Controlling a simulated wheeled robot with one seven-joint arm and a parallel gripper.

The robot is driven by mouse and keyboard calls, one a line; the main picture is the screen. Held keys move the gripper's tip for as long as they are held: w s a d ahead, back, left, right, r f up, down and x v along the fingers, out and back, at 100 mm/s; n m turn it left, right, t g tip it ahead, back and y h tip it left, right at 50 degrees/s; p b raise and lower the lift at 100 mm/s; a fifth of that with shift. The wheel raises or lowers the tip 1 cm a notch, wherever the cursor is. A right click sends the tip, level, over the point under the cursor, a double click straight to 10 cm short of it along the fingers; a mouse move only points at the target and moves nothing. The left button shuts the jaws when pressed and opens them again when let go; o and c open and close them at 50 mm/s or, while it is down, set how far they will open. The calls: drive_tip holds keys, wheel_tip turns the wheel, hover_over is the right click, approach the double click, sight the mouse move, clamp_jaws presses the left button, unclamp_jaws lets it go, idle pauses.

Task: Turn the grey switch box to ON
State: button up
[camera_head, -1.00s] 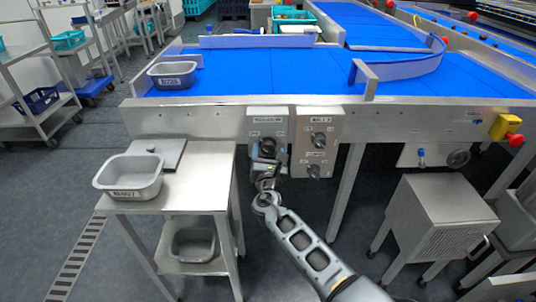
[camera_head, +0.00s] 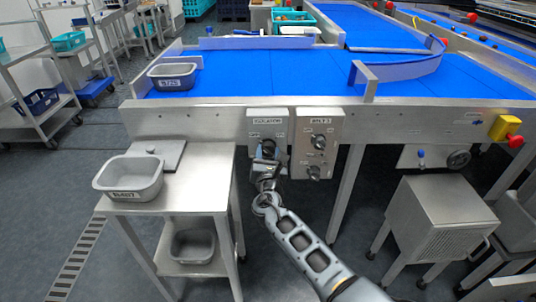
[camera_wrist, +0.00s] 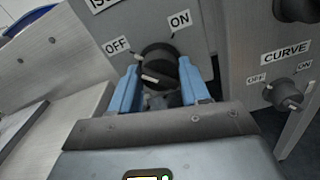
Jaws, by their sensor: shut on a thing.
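The grey switch box (camera_head: 267,122) with a label reading roughly "ISOLATOR" is on the front of the steel conveyor frame. In the wrist view its black rotary knob (camera_wrist: 158,66) sits between the OFF mark at left and the ON mark at upper right. My gripper (camera_wrist: 160,80) has its two blue fingers on either side of the knob, shut on it. A white line shows on the knob's grip, towards its left; its exact setting is hard to tell.
A second control box (camera_head: 317,127) with two knobs, the lower labelled CURVE, is close at right. A steel side table (camera_head: 195,185) with a grey tub (camera_head: 130,178) stands at left. Another tub (camera_head: 174,76) is on the blue belt (camera_head: 270,72).

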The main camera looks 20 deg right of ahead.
drive_tip(key=shift+f+b, duration=0.15)
drive_tip(key=shift+b, duration=0.15)
drive_tip(key=m+b, duration=0.2)
drive_tip(key=m, duration=0.1)
drive_tip(key=shift+f+b, duration=0.15)
drive_tip(key=shift+b, duration=0.2)
drive_tip(key=m+b, duration=0.5)
drive_tip(key=shift+m, duration=0.3)
drive_tip(key=m+b, duration=0.4)
drive_tip(key=m, duration=0.1)
drive_tip(key=shift+b, duration=0.4)
drive_tip(key=shift+m+b, duration=1.55)
drive_tip(key=shift+m, duration=0.45)
drive_tip(key=o, duration=1.1)
drive_tip(key=shift+r, duration=0.2)
drive_tip(key=shift+c, duration=0.2)
